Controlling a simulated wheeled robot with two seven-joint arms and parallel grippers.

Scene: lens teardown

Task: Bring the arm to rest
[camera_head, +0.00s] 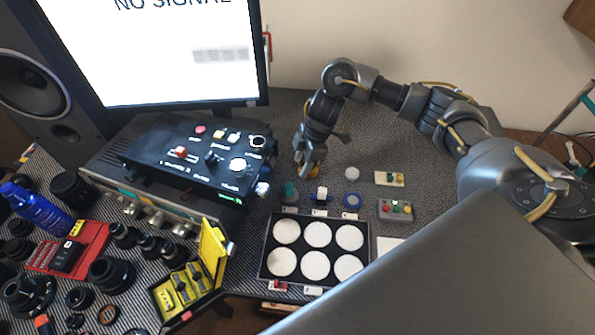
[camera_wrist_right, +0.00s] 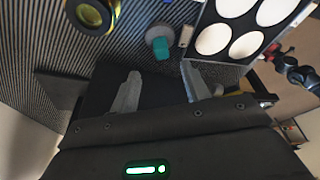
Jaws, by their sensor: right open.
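My right arm reaches in from the right in the head view. Its gripper (camera_head: 308,170) points down over the striped mat (camera_head: 433,158), behind the black tray with round white pads (camera_head: 265,268). In the right wrist view the two fingers of the right gripper (camera_wrist_right: 162,88) are spread apart with nothing between them. A teal-topped piece (camera_wrist_right: 161,47) lies beyond the fingers, apart from them; it also shows in the head view (camera_head: 288,192). My left gripper is not in the head view.
A black control box (camera_head: 190,155) stands left of the gripper, with a monitor (camera_head: 170,55) behind. A yellow case (camera_head: 213,250), a red tray (camera_head: 95,238), a blue bottle (camera_head: 38,208) and several lenses crowd the left. The mat right of the gripper has small parts and some free room.

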